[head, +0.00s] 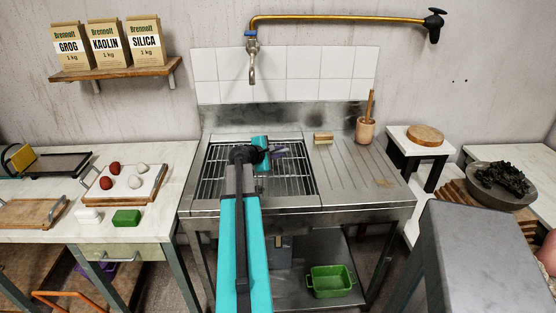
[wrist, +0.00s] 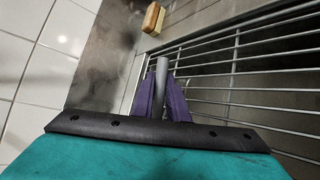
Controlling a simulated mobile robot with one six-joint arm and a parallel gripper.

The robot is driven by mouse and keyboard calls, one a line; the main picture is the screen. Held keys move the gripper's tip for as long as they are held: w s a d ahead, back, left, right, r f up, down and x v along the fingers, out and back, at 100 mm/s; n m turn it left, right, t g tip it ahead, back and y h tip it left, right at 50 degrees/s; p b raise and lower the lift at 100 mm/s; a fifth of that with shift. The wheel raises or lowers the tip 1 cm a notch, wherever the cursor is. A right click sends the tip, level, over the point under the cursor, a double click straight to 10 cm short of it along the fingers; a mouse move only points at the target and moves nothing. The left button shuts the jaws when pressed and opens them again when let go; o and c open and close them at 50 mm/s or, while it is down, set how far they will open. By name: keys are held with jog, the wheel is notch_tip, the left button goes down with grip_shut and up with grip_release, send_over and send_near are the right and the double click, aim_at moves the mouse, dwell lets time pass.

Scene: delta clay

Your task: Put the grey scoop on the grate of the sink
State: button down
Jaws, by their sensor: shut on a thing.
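My gripper (head: 278,152) is over the sink's grate (head: 212,172), near its right side in the head view. In the wrist view its purple fingers (wrist: 162,85) are shut on a slim grey piece, which I take to be the grey scoop (wrist: 162,64). Only this short grey end shows between the fingers; the rest is hidden. The bars of the grate (wrist: 235,65) run close beside and beyond the fingers. I cannot tell whether the scoop touches them.
A wood-and-cream brush or block (head: 323,137) lies on the ribbed drainboard (head: 350,170), right of the grate. The drainboard's front is largely clear.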

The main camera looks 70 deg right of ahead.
jog(key=shift+f, duration=1.5)
jog(key=shift+f, duration=0.1)
jog(key=c, duration=2)
grip_release()
jog(key=b+v, duration=0.1)
jog(key=v, duration=1)
jog(key=shift+a, duration=0.1)
jog(key=shift+w+a+r, duration=0.2)
jog(key=shift+a+r, duration=0.1)
jog(key=shift+a, duration=0.1)
